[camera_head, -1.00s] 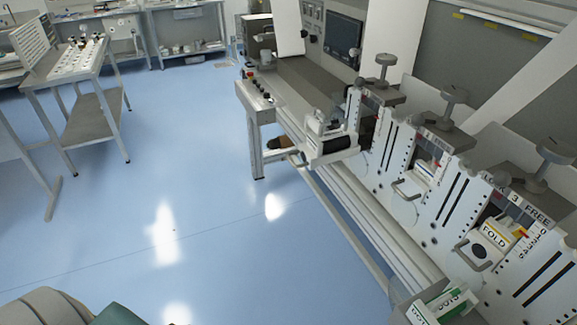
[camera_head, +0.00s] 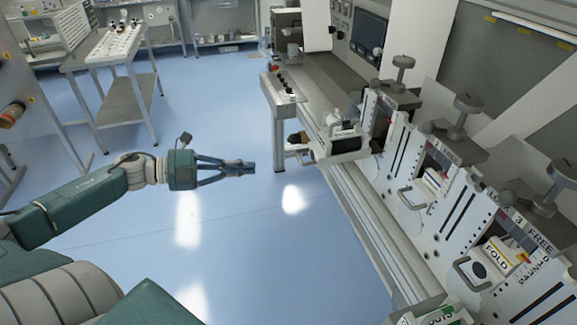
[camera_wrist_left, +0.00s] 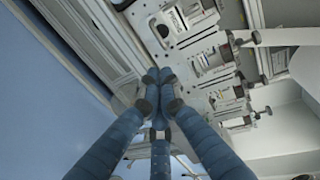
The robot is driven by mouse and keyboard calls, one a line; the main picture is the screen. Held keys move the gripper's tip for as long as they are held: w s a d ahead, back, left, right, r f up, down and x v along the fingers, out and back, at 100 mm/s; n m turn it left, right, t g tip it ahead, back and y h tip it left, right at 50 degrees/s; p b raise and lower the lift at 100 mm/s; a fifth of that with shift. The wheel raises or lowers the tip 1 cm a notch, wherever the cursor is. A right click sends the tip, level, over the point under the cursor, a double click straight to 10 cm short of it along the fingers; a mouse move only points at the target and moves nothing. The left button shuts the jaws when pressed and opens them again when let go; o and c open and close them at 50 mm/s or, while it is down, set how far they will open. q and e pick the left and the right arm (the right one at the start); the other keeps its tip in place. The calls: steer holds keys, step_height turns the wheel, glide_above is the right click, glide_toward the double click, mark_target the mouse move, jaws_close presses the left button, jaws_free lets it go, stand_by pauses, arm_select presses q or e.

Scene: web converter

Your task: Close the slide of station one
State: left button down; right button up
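Station one is the farthest unit in the row on the machine (camera_head: 375,108). Its slide (camera_head: 343,146) sticks out to the left, away from the machine front, carrying a white block and a dark roller-like end. My left gripper (camera_head: 252,169) reaches in from the left over the floor. Its blue fingers meet at the tips, with nothing visible between them. It is left of the slide and apart from it. In the left wrist view the fingertips (camera_wrist_left: 158,76) are also together, in front of the machine. My right gripper does not show.
Station two (camera_head: 432,182) and station three (camera_head: 500,258) stand nearer, with handles against the machine front. A long rail (camera_head: 375,240) runs along the front below. A small button panel (camera_head: 283,90) is beyond the slide. A grey cart (camera_head: 110,60) stands back left. The floor between is clear.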

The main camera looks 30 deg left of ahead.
mark_target(356, 152)
arm_select(q)
steer(key=p+x, duration=0.2)
steer(key=x, duration=0.9)
steer(key=shift+w+d, duration=0.2)
steer(key=shift+w, duration=0.15)
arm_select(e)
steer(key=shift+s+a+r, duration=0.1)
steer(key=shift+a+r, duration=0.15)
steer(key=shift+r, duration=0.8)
arm_select(q)
steer(key=shift+f, duration=0.15)
steer(key=r+x, duration=0.1)
steer(key=x, duration=0.5)
steer(key=r+b+x, duration=0.1)
steer(key=x, duration=0.6)
steer(key=r+b+x, duration=0.1)
steer(key=x, duration=0.5)
steer(key=shift+w+d+r, duration=0.25)
steer(key=shift+w+d, duration=0.1)
steer(key=shift+w, duration=0.15)
steer(key=shift+r, duration=0.15)
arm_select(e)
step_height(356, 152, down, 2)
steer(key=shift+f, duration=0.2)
